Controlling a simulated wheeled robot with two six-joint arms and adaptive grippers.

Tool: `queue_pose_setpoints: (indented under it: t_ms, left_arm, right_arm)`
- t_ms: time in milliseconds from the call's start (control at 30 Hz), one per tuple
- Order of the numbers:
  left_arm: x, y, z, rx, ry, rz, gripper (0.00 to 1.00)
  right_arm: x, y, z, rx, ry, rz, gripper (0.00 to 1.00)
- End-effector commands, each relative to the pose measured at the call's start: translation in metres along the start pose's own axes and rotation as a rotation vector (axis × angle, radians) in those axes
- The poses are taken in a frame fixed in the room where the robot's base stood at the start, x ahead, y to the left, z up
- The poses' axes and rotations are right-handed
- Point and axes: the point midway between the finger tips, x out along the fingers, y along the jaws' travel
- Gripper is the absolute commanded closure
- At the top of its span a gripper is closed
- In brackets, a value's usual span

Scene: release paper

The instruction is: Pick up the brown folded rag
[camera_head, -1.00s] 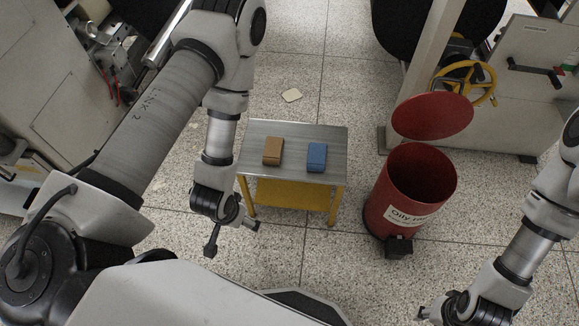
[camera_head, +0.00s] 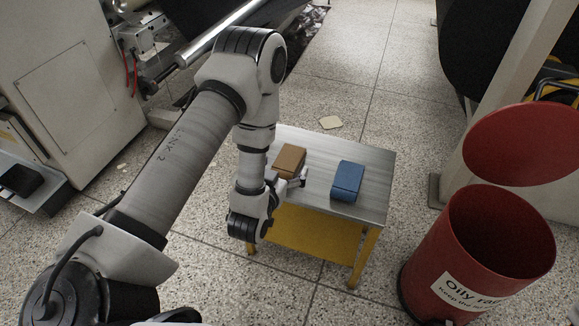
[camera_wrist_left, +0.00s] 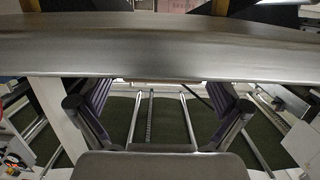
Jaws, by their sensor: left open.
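The brown folded rag (camera_head: 289,158) lies on the left part of a small metal-topped table (camera_head: 322,154) in the head view. My left gripper (camera_head: 291,182) is at the table's near left side, just in front of the rag, and partly overlaps its near edge in the picture. Contact cannot be told. In the left wrist view the two fingers of the left gripper (camera_wrist_left: 158,106) stand apart with nothing between them. The grey metal band (camera_wrist_left: 160,45) across that view looks like the table top's edge. My right gripper is out of view.
A blue folded rag (camera_head: 347,178) lies right of the brown one. A red oily-rag bin (camera_head: 480,250) with a raised lid (camera_head: 522,144) stands right of the table. The table has a yellow lower shelf (camera_head: 305,234). Machinery stands behind on both sides.

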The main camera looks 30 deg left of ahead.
Motion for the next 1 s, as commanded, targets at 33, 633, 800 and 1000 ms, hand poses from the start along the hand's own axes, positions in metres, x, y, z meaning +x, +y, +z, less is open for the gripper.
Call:
queue_pose_setpoints:
  t_ms: [33,633,800,1000]
  left_arm:
    - [0.011,-0.001,0.005,-0.002,0.006,-0.001,0.0]
    - [0.037,0.0,0.002,0.0,-0.002,0.0,0.47]
    - [0.037,0.0,0.002,0.0,-0.002,0.0,0.48]
    - [0.037,0.0,0.001,0.0,-0.002,0.0,0.48]
  right_arm:
    - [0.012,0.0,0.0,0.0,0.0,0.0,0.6]
    - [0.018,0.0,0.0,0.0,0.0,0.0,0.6]
    - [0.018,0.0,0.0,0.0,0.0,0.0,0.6]
    - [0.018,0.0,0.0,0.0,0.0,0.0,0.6]
